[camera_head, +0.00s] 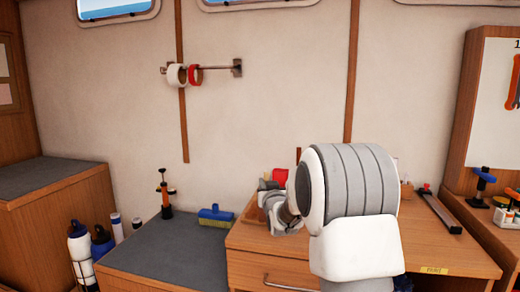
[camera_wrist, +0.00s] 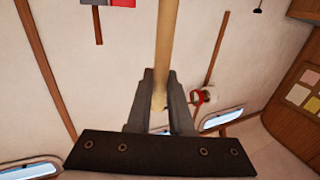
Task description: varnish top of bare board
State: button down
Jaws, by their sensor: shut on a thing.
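My gripper (camera_wrist: 160,85) is shut on a pale wooden stick or handle (camera_wrist: 165,35), which runs out past the fingertips and off the top of the wrist view. Its far end is out of sight, so I cannot tell what tool it is. In the head view my gripper (camera_head: 272,205) is low over the wooden workbench (camera_head: 255,243), partly behind my own arm. A red item (camera_head: 280,175) stands just behind it; a red and grey thing also shows at the top edge of the wrist view (camera_wrist: 122,3). I cannot make out the bare board or varnish; my arm covers much of the bench.
A long dark tool (camera_head: 440,212) lies at the bench's right. Tape rolls (camera_head: 177,76) hang on a wall rail. Bottles (camera_head: 80,245) stand lower left.

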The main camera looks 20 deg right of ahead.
notch_tip(320, 180, up, 2)
jog(key=shift+s+a+r+p, duration=0.15)
jog(key=shift+r+p, duration=0.05)
jog(key=shift+p, duration=0.2)
jog(key=shift+r+p, duration=1.2)
jog(key=shift+r, duration=1.6)
